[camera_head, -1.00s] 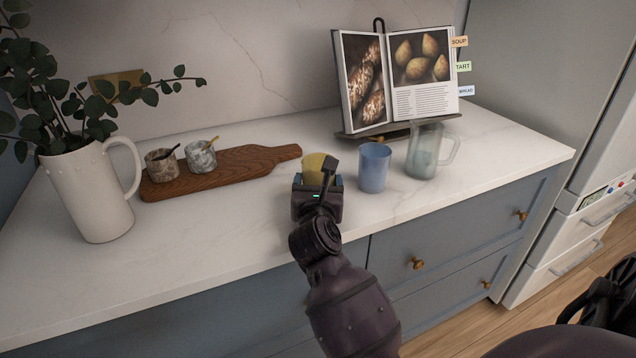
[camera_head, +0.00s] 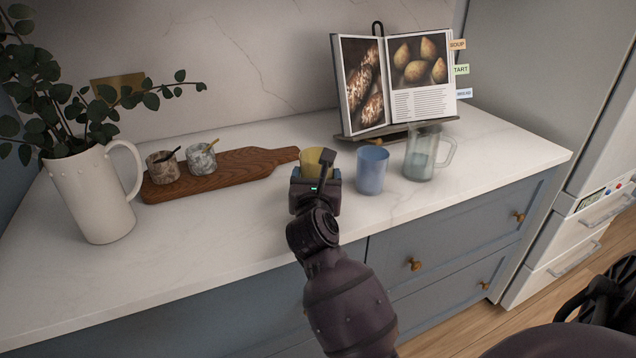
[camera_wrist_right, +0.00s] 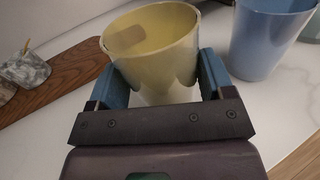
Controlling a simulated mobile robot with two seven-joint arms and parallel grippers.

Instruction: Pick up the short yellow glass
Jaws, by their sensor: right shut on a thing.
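The short yellow glass (camera_head: 313,160) is upright at the middle of the counter, partly hidden behind my right gripper (camera_head: 317,172) in the head view. In the right wrist view the yellow glass (camera_wrist_right: 155,50) sits between the two blue-padded fingers of my right gripper (camera_wrist_right: 160,85), which is shut on it from both sides. I cannot tell whether its base touches the counter. My left gripper is not in view.
A taller blue glass (camera_head: 372,170) stands close to the right of the yellow glass. To the left are a wooden board (camera_head: 232,170) with two stone pots and a white jug (camera_head: 95,195) of leaves.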

